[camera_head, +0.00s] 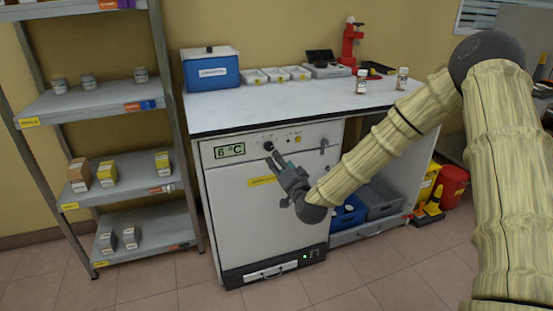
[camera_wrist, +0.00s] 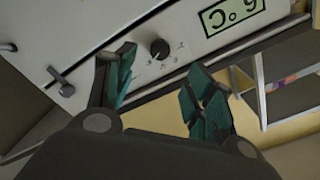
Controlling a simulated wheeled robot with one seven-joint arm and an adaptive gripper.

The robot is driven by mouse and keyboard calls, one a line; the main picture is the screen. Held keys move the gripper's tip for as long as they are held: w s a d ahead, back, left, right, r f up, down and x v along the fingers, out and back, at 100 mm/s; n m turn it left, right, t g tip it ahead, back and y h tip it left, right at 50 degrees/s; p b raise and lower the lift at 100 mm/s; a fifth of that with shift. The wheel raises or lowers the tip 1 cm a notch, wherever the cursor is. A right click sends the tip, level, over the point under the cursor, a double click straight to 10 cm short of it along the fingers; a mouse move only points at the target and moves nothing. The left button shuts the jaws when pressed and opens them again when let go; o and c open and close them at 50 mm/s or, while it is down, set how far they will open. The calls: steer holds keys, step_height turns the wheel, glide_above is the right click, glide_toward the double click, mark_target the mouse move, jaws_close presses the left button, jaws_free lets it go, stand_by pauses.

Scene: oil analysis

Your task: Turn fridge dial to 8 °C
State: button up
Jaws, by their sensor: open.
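The fridge (camera_head: 262,215) is a white front under the bench, with a display (camera_head: 229,151) that reads 6 °C. The display also shows upside down in the wrist view (camera_wrist: 232,14). The dial (camera_head: 268,146) is a small black knob right of the display. In the wrist view the dial (camera_wrist: 160,49) sits on the white panel with small marks around it. My gripper (camera_head: 277,158) is just below the dial in the head view. In the wrist view my gripper (camera_wrist: 165,88) is open, its teal-padded fingers apart and empty. The dial lies beyond the fingertips, apart from them.
A yellow button (camera_head: 297,139) and a handle (camera_head: 323,146) are right of the dial. The bench top (camera_head: 290,108) carries a blue cooler (camera_head: 211,72), white trays and bottles. A metal shelf (camera_head: 105,103) stands to the left. Floor in front is clear.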

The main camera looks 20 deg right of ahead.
steer(key=shift+s, duration=0.9)
